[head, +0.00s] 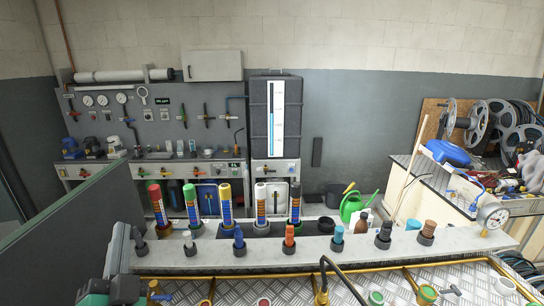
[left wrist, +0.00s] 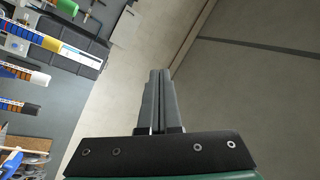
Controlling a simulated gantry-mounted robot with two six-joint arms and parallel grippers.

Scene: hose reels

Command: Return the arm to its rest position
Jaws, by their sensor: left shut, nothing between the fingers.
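My left gripper (head: 121,228) is at the lower left of the head view, pointing up beside the left end of the grey ledge. In the left wrist view its two grey fingers (left wrist: 158,76) are pressed together with nothing between them. The fingers touch no object that I can see. My right gripper is in neither view.
Several tall coloured tubes, such as the red-capped one (head: 157,203), stand along the ledge (head: 205,262), with short coloured plugs in front. A brass pipe (head: 330,268) runs below. Hose reels (head: 520,140) are at right.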

